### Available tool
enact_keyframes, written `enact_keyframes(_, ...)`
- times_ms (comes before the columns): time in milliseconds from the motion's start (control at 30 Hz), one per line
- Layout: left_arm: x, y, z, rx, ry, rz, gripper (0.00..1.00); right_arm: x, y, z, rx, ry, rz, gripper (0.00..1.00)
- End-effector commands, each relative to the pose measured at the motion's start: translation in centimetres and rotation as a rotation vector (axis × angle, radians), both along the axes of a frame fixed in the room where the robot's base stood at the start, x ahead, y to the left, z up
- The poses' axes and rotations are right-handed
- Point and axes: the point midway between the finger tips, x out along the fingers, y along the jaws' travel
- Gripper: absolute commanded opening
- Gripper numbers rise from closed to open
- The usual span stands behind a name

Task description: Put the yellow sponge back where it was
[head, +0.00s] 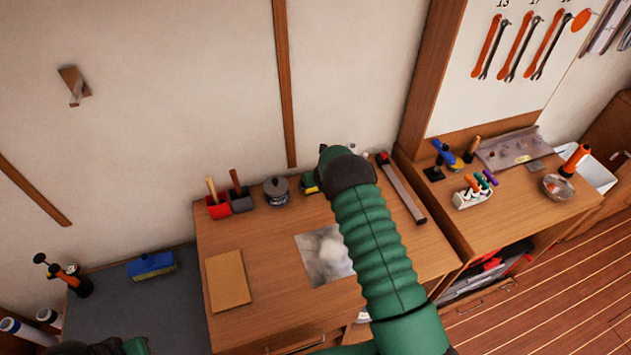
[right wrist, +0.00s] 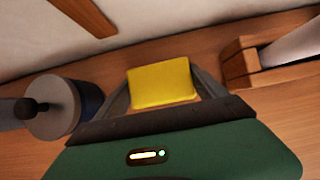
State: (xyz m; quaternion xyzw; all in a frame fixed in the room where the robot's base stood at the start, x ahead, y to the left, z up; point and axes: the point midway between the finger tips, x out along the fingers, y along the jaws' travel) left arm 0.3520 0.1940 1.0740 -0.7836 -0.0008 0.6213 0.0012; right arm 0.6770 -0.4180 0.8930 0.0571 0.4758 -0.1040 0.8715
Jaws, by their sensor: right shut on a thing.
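The yellow sponge (right wrist: 161,83) sits between the two grey fingers of my right gripper (right wrist: 162,72) in the right wrist view. The gripper is shut on it, over the wooden desk near the wall. Whether the sponge touches the desktop I cannot tell. In the head view my right arm reaches across the desk (head: 265,315) to its back edge, and the hand hides most of the sponge. My left gripper's fingers do not show; only parts of my left arm show at the bottom left.
A lidded grey pot (head: 276,189) stands just left of the hand, with red and black holders (head: 218,206) beyond. A tan board (head: 228,281) and a picture sheet (head: 312,255) lie in front.

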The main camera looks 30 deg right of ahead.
Motion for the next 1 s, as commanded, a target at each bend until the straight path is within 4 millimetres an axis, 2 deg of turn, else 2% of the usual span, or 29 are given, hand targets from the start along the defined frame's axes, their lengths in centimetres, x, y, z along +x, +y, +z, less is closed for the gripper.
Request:
enact_keyframes(100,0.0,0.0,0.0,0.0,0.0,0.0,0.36,-0.1,0.1,-0.1,0.0,0.002,0.001,0.43)
enact_keyframes(133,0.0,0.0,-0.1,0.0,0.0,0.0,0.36,-0.1,0.1,-0.1,0.0,0.003,0.001,0.84)
enact_keyframes(267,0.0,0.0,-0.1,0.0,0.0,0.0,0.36,-0.1,0.1,-0.1,0.001,0.002,0.001,1.0)
enact_keyframes(567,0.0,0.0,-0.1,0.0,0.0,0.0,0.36,-0.3,0.1,0.4,0.001,0.001,-0.001,1.0)
enact_keyframes(667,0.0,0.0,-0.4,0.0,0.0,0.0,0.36,-1.0,0.2,1.8,0.002,-0.002,-0.002,1.0)
enact_keyframes(1000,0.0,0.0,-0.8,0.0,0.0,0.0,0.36,-5.4,1.4,8.8,-0.001,0.0,0.001,1.0)
